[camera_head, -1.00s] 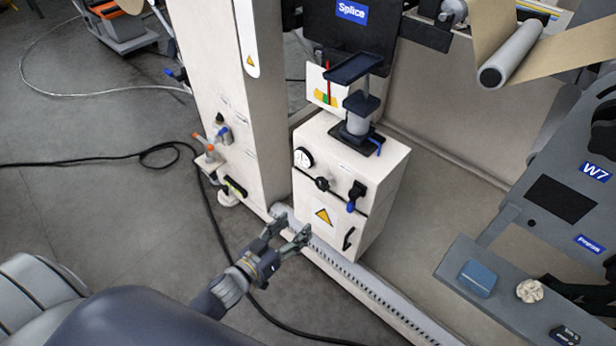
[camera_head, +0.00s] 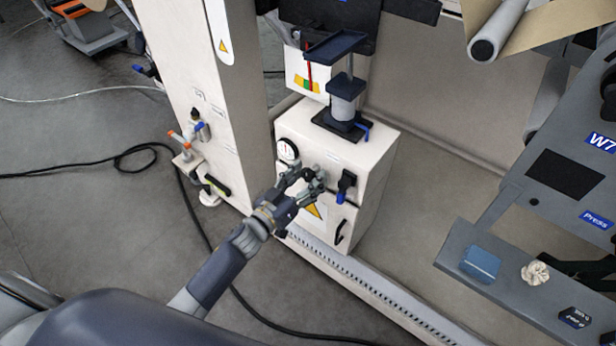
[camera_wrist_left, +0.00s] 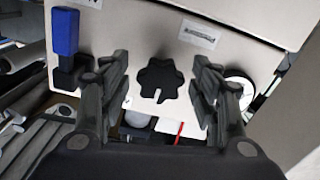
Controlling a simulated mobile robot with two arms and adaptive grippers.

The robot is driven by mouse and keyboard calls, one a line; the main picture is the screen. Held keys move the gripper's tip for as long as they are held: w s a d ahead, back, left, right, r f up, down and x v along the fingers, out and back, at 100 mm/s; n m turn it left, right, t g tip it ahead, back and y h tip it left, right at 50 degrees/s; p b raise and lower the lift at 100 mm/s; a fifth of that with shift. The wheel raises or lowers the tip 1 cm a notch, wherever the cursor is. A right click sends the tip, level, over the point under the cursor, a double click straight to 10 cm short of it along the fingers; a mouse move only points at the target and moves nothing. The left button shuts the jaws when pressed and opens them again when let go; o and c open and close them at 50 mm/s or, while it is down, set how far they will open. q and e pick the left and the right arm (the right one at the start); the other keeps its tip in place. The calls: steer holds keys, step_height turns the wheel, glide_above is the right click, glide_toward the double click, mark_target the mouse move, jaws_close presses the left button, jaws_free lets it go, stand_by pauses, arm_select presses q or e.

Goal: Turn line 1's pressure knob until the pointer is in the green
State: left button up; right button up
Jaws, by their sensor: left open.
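In the left wrist view the black lobed pressure knob (camera_wrist_left: 158,80) with a white mark sits on the cream cabinet face, between my open left fingers and apart from both. In the head view my left gripper (camera_head: 307,180) is at the cabinet front (camera_head: 373,165) and mostly hides the knob. The round white gauge (camera_head: 287,149) is just above left of the gripper; its pointer is too small to read. A white panel with a red pointer and a coloured green-yellow scale (camera_head: 307,84) stands behind the cabinet top. My right gripper is not in view.
A black valve handle with a blue tip (camera_head: 345,184) is close right of the gripper; the blue tip also shows in the left wrist view (camera_wrist_left: 66,32). A grey shelf (camera_head: 450,262) with small items stands at right. A cable lies on the floor at left.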

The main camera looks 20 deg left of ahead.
arm_select(q)
steer(key=shift+w+d, duration=0.1)
steer(key=shift+w, duration=0.15)
steer(key=c, duration=1.1)
